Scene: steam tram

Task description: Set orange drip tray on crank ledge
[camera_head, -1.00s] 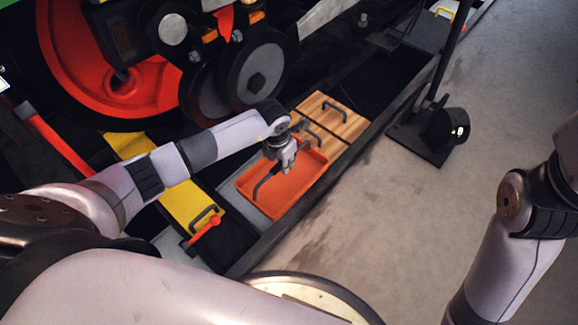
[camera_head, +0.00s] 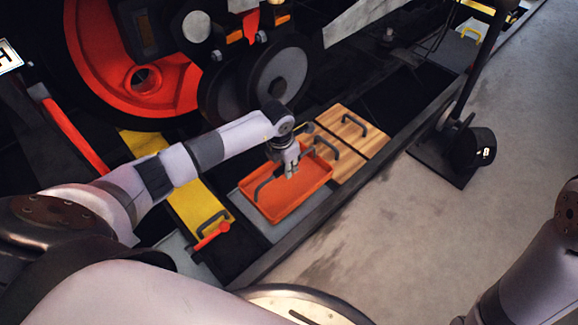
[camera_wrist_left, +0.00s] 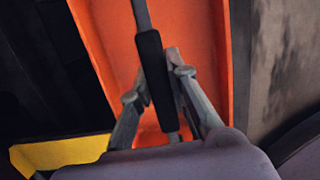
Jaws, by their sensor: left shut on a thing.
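The orange drip tray (camera_head: 290,207) is a shallow rectangular tray with a dark bar handle across it. It lies over a grey plate (camera_head: 247,213) in the trough beside the wheels; I cannot tell whether it touches the plate. My left gripper (camera_head: 291,170) is over the tray, shut on its handle. In the left wrist view the fingers (camera_wrist_left: 160,95) close on the black grip of the handle (camera_wrist_left: 155,65), with the orange tray floor (camera_wrist_left: 190,40) beneath. My right gripper is out of view; only part of that arm shows at lower right. I cannot make out which surface is the crank ledge.
Two wooden panels with dark handles (camera_head: 352,130) lie just beyond the tray. A yellow plate (camera_head: 195,205) with a red lever (camera_head: 212,233) is to its left. A black post on a base (camera_head: 440,160) stands at right. Grey floor (camera_head: 400,220) there is clear.

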